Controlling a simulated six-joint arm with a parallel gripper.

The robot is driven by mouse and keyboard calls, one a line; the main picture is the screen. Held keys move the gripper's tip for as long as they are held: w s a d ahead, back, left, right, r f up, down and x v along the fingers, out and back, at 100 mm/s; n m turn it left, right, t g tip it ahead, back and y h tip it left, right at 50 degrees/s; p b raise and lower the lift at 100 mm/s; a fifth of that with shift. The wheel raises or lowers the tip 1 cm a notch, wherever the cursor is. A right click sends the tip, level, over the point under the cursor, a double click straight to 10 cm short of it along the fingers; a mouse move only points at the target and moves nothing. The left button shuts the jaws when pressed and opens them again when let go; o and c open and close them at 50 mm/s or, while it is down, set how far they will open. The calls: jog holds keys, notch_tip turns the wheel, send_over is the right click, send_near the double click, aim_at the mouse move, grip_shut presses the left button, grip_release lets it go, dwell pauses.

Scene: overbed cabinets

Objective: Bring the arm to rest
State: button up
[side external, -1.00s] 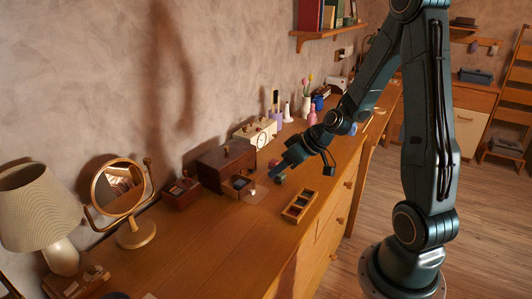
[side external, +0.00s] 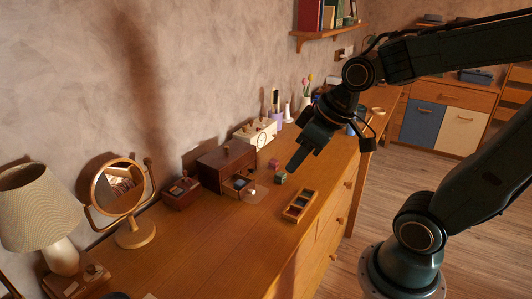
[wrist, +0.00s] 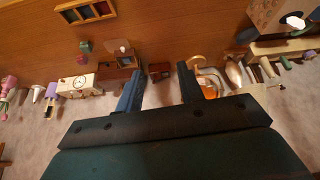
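My gripper (side external: 298,160) hangs in the air above the wooden dresser top, at the end of my raised arm in the side external view. In the wrist view my gripper (wrist: 160,86) has its two blue fingers spread well apart, with nothing held between them. Below and left of it, the dark brown box (side external: 224,160) stands on the dresser with its small drawer (side external: 238,184) pulled out. A small green block (side external: 280,177) and a reddish block (side external: 273,164) lie on the dresser near the box.
A divided wooden tray (side external: 300,206) lies near the dresser's front edge. A smaller box (side external: 181,192), a round mirror (side external: 119,188) and a lamp (side external: 38,210) stand to the left. A clock (side external: 262,139) and vases stand behind.

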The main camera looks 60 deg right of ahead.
jog(key=s+a+r+m, duration=0.1)
jog(key=s+r, duration=0.2)
jog(key=s, duration=0.4)
jog(key=shift+a+r, duration=0.15)
jog(key=shift+a, duration=0.2)
